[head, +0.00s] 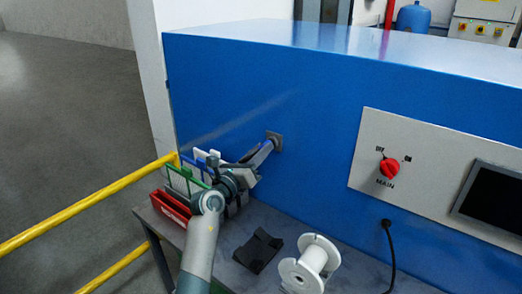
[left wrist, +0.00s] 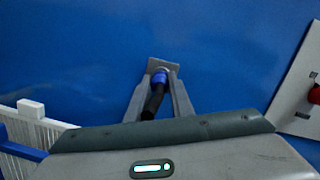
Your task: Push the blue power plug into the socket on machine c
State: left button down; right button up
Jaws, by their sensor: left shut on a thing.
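The blue power plug (left wrist: 159,77) sits between the two fingers of my left gripper (left wrist: 158,80), with its black cable end (left wrist: 152,104) toward the wrist. The gripper is shut on it. The plug's front end is at the grey square socket plate (left wrist: 158,65) on the machine's blue front panel. In the head view the left gripper (head: 264,147) reaches up to the socket plate (head: 274,140), and the plug is mostly hidden by the fingers. I cannot tell how deep the plug sits in the socket. My right gripper is in neither view.
A grey bench (head: 228,268) holds a red bin (head: 169,207), a white spool (head: 312,262) and a black bracket-like piece (head: 258,250). A panel with a red MAIN switch (head: 389,168) is at the right. A black cable (head: 389,245) hangs below it. Yellow rails (head: 95,202) stand at the left.

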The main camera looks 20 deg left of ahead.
pick_arm(q)
jog(key=shift+w+d, duration=0.15)
jog(key=shift+w, duration=0.35)
dwell(0.5)
jog(key=c, duration=1.5)
grip_release()
jog(key=shift+s, duration=0.1)
jog(key=shift+s+f, duration=0.2)
jog(key=shift+s, duration=0.25)
jog(key=b+v, duration=0.4)
jog(key=v, duration=1.2)
jog(key=shift+s+r, duration=0.15)
jog(key=shift+s, duration=0.05)
